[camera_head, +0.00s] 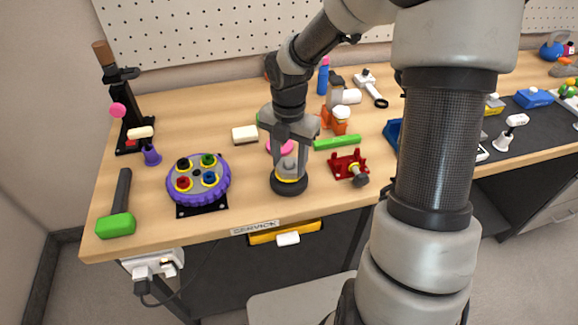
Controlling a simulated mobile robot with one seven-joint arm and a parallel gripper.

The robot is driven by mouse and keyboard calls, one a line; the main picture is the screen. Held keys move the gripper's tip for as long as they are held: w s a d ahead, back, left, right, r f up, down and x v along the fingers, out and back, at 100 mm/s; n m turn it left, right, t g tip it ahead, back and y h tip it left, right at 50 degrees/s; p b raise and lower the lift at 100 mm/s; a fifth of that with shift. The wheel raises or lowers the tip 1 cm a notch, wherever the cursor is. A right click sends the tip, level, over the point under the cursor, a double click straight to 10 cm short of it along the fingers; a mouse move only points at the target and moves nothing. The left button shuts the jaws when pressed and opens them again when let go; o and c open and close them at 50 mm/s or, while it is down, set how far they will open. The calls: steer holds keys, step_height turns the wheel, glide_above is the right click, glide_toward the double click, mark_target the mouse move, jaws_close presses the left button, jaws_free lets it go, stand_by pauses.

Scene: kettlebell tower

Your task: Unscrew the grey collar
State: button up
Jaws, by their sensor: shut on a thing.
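A small round device stands near the front edge of the table, with a black base (290,188) and a yellow band (291,179) above it. The grey collar (288,168) sits above the yellow band, partly hidden by my fingers. My gripper (288,160) points straight down over the device and is shut around the grey collar. A pink part (274,147) shows behind my fingers. I cannot tell whether it belongs to the device.
A purple-rimmed disc (222,191) with coloured knobs stands to the left, and a red fixture (349,165) to the right. A green bar (337,142) and a cream block (244,135) lie behind. A green-headed mallet (116,226) lies far left.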

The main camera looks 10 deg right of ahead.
steer(key=shift+n, duration=0.4)
steer(key=shift+r+p, duration=1.1)
steer(key=shift+p, duration=0.2)
step_height(320, 180, up, 4)
steer(key=p, duration=0.4)
steer(key=shift+f, duration=0.1)
